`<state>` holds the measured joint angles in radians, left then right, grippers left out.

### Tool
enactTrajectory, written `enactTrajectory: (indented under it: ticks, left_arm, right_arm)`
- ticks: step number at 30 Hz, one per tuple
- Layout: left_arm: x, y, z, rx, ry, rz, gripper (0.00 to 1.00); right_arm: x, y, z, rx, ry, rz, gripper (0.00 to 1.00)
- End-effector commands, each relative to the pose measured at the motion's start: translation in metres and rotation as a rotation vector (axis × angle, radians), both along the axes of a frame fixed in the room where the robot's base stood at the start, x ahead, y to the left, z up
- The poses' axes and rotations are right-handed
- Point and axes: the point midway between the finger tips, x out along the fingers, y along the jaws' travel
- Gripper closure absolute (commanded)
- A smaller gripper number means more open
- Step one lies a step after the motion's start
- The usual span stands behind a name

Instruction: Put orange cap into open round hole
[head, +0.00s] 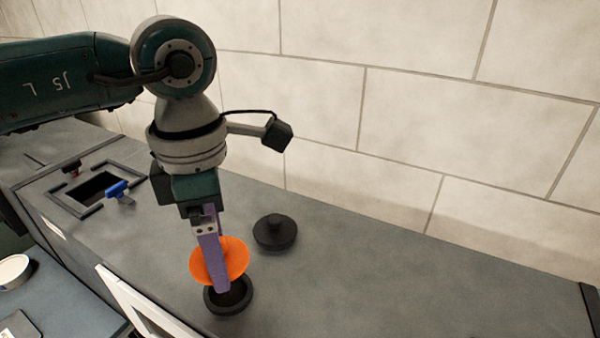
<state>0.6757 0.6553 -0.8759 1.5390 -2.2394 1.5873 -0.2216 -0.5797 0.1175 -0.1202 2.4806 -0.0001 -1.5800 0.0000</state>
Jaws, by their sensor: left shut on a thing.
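The orange cap (235,261) is a round disc held tilted in my left gripper (220,288). The gripper points down and is shut on the cap, with a purple finger in front of it. The open round hole (236,296) has a dark raised rim on the grey duct top. The cap is above the hole's far side and overlaps it in the view; I cannot tell whether they touch. The finger and cap hide part of the hole. My right gripper is not in view.
A black round cap with a knob (275,232) sits on the duct top (400,290) behind the hole. A tiled wall stands behind; the right side is clear.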

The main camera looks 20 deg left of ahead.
Motion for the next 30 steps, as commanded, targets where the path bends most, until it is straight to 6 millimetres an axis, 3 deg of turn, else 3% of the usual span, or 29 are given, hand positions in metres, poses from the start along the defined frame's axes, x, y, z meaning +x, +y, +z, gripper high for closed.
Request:
enactTrajectory:
  ticks: [11, 30]
  left_arm:
    - [0.000, 0.000, -0.006, -0.001, -0.001, 0.000, 0.62]
    - [0.001, 0.000, -0.046, 0.000, -0.001, 0.001, 0.62]
  right_arm:
    - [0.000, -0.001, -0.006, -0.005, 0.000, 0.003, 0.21]
    - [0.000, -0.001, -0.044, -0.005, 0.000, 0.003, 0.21]
